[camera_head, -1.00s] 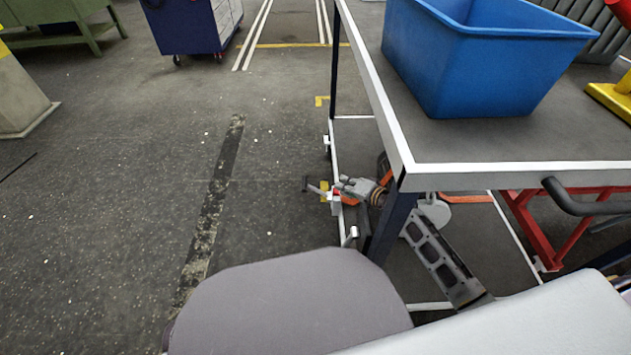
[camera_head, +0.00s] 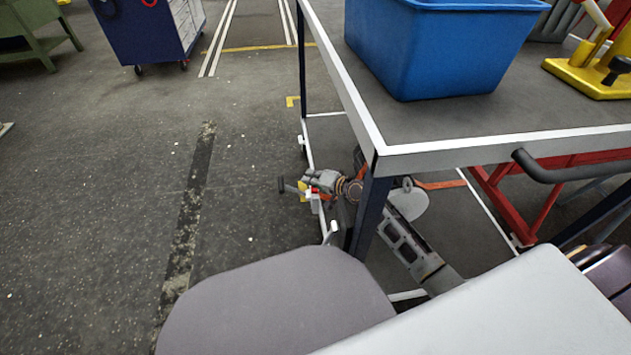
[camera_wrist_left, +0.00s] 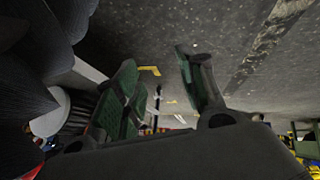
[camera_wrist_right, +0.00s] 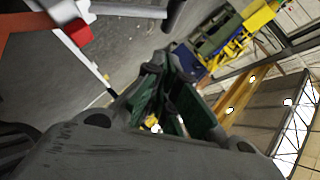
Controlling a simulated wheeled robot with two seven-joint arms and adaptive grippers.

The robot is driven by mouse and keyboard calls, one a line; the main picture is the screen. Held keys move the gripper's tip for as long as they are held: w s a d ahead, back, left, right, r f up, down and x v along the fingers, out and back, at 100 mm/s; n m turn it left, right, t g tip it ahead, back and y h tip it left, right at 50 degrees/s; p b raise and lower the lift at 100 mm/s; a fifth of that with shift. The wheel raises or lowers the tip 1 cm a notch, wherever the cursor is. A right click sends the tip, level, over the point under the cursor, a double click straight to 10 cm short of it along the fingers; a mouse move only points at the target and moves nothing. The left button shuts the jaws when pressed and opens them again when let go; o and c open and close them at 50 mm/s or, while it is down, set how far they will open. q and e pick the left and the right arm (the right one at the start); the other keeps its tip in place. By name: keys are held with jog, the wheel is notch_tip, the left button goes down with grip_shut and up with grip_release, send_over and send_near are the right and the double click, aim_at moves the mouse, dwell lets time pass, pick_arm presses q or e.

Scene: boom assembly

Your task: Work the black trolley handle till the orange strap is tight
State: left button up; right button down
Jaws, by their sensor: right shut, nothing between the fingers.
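A small black handle grip (camera_head: 282,185) on a thin metal rod sticks out left from a red and white piece (camera_head: 313,192) at the trolley's lower edge. The grip (camera_wrist_right: 175,14) also shows in the right wrist view. My right gripper (camera_head: 308,177) is shut and empty, close above the red and white piece; contact cannot be told. Its fingers (camera_wrist_right: 165,95) are together in the right wrist view. An orange strap (camera_head: 440,185) shows behind the trolley leg, partly hidden; its tightness cannot be told. My left gripper (camera_wrist_left: 152,80) is open and empty, outside the head view.
The trolley's top (camera_head: 440,120) carries a blue bin (camera_head: 440,50) and a yellow stand (camera_head: 585,75). A black bar (camera_head: 565,172) juts from its front edge. A dark leg (camera_head: 370,215) stands before my right arm.

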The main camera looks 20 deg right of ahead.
aim_at(293, 190)
jog(key=b+x, duration=0.1)
jog(key=x, duration=0.1)
jog(key=b+x, duration=0.1)
jog(key=x, duration=0.3)
jog(key=shift+s+a+f+b, duration=0.25)
jog(key=shift+s+a+b, duration=0.1)
jog(key=shift+a+b, duration=0.05)
jog(key=shift+w+a+f+b, duration=0.2)
jog(key=shift+a+f+b, duration=0.3)
jog(key=shift+a, duration=0.2)
pick_arm(q)
jog(key=f, duration=0.3)
jog(key=shift+w+d+f+h, duration=0.3)
jog(key=shift+w+d, duration=0.05)
jog(key=shift+d, duration=0.05)
pick_arm(e)
jog(key=shift+a+f, duration=0.15)
jog(key=shift+a, duration=0.15)
pick_arm(q)
jog(key=shift+s, duration=0.1)
jog(key=shift+s+f, duration=0.2)
jog(key=shift+s, duration=0.15)
jog(key=shift+r, duration=0.15)
pick_arm(e)
jog(key=shift+a, duration=0.1)
